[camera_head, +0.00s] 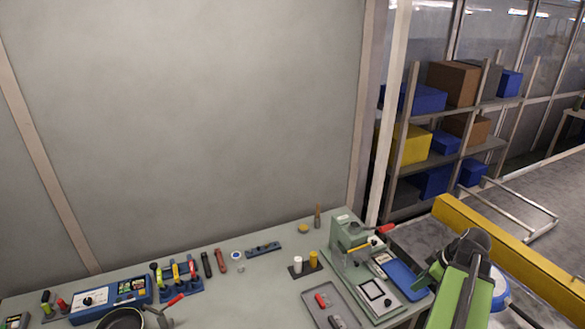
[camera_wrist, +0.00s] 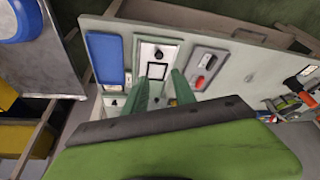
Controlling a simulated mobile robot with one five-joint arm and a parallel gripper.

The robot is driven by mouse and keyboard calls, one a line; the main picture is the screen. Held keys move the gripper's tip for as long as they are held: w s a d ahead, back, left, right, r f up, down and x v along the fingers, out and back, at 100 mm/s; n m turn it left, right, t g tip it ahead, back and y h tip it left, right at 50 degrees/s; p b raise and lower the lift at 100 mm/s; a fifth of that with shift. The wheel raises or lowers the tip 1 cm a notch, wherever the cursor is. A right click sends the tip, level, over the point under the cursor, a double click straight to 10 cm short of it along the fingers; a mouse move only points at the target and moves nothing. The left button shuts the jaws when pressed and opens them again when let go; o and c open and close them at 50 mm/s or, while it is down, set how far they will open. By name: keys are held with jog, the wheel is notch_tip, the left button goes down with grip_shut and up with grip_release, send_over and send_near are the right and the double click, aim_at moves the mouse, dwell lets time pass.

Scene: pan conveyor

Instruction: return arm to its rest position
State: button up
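My arm, green and dark grey, reaches in from the bottom right of the head view. My gripper (camera_head: 430,277) is over the right end of the workbench (camera_head: 200,262), beside the blue tray (camera_head: 404,279). In the wrist view, the two green fingers of my gripper (camera_wrist: 159,84) stand apart with nothing visible between them. Beyond them is a white plate with a black-framed square (camera_wrist: 157,70), with the blue tray (camera_wrist: 105,58) to its left. The fingers' exact height above the bench is hard to tell.
A green press with a red handle (camera_head: 352,238) stands close left of my gripper. A grey tray (camera_head: 345,306) holds small parts. A black pan (camera_head: 122,320) and tools lie farther left. A yellow rail (camera_head: 510,255) runs at the right. Shelves with boxes (camera_head: 425,98) stand behind.

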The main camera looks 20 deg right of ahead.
jog(key=w+a+f+n+g+y+b, duration=0.1)
jog(key=w+a+f+n+b, duration=0.1)
jog(key=w+a, duration=0.65)
jog(key=w+a+f+n+g+b, duration=0.1)
jog(key=w+a+f+n, duration=0.3)
jog(key=a, duration=0.8)
jog(key=a+f+m+g+h+b, duration=0.1)
jog(key=a+m+g+h+b, duration=0.1)
jog(key=a+m, duration=0.9)
jog(key=shift+w+a+f+m+h+b, duration=0.3)
jog(key=shift+w+a+h, duration=0.2)
jog(key=shift+a, duration=4.8)
